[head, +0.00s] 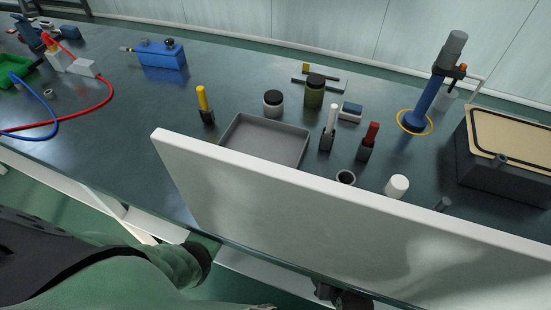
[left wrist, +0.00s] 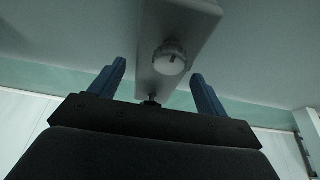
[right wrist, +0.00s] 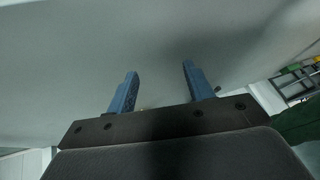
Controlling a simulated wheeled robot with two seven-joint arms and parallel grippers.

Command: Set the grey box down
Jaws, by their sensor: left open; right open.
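A pale grey box (left wrist: 180,28) with a round white dial (left wrist: 170,57) and a small dark stem at its lower end shows in the left wrist view, against a pale surface. My left gripper (left wrist: 159,70) is open, with one blue finger on each side of the box's lower end; I cannot tell whether they touch it. My right gripper (right wrist: 160,70) is open and empty, facing a plain pale surface.
Behind the panel a dark table (head: 225,75) carries a shallow grey tray (head: 265,140), jars, a blue box (head: 161,54), a blue post (head: 418,110) and a dark case (head: 505,175) with a tan top. Red and blue hoses lie at the left.

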